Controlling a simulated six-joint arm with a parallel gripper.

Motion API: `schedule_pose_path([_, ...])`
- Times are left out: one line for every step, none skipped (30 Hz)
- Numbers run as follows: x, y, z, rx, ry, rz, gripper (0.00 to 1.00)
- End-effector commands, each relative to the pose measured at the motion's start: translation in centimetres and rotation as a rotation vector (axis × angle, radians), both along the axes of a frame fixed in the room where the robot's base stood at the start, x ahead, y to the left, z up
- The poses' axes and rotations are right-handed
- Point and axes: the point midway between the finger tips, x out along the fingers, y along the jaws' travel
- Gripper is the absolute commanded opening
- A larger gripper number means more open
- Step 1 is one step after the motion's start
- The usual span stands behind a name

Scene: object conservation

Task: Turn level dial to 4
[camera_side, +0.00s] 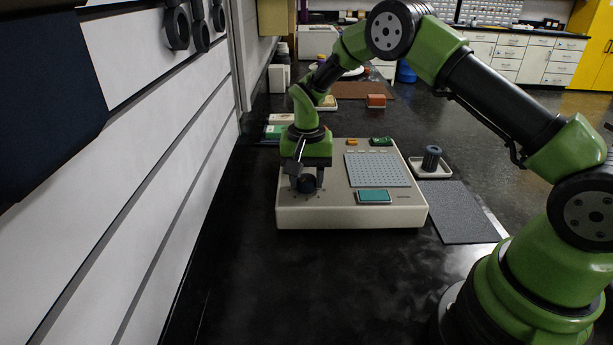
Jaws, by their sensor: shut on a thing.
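A cream control box (350,216) stands on the black bench in the middle of the side view. Its black level dial (307,184) is at the left of the top face, with small marks around it. My gripper (306,178) points down over the dial, and its fingers are shut on it. The fingers partly cover the dial. The number it points to is too small to read.
A dark cylinder (431,158) stands in a white tray (430,171) at right, behind a grey mat (457,212). The slatted wall is at left. The front bench is clear.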

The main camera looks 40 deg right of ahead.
Motion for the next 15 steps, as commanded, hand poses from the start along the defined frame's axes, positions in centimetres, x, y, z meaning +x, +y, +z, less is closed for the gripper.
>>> schedule_pose_path([-0.08,0.0,0.06,0.001,0.004,-0.047,0.18])
schedule_pose_path([-0.08,0.0,0.06,0.001,0.003,-0.075,0.18])
schedule_pose_path([-0.08,0.0,0.06,0.001,0.003,-0.114,0.18])
schedule_pose_path([-0.08,0.0,0.06,0.001,0.003,-0.142,0.18])
schedule_pose_path([-0.08,0.0,0.06,0.001,0.003,-0.17,0.18])
schedule_pose_path([-0.08,0.0,0.06,0.001,0.003,-0.209,0.18])
schedule_pose_path([-0.07,0.0,0.06,0.001,0.003,-0.237,0.18])
schedule_pose_path([-0.08,0.01,0.06,0.001,0.003,-0.265,0.18])
schedule_pose_path([-0.08,0.01,0.06,0.001,0.003,-0.304,0.18])
schedule_pose_path([-0.08,0.01,0.06,0.001,0.003,-0.332,0.18])
schedule_pose_path([-0.08,0.01,0.06,0.001,0.003,-0.359,0.18])
schedule_pose_path([-0.08,0.01,0.06,0.001,0.003,-0.397,0.18])
schedule_pose_path([-0.08,0.01,0.06,0.001,0.003,-0.423,0.18])
schedule_pose_path([-0.08,0.01,0.06,0.001,0.003,-0.45,0.18])
schedule_pose_path([-0.08,0.01,0.06,0.0,0.004,-0.484,0.18])
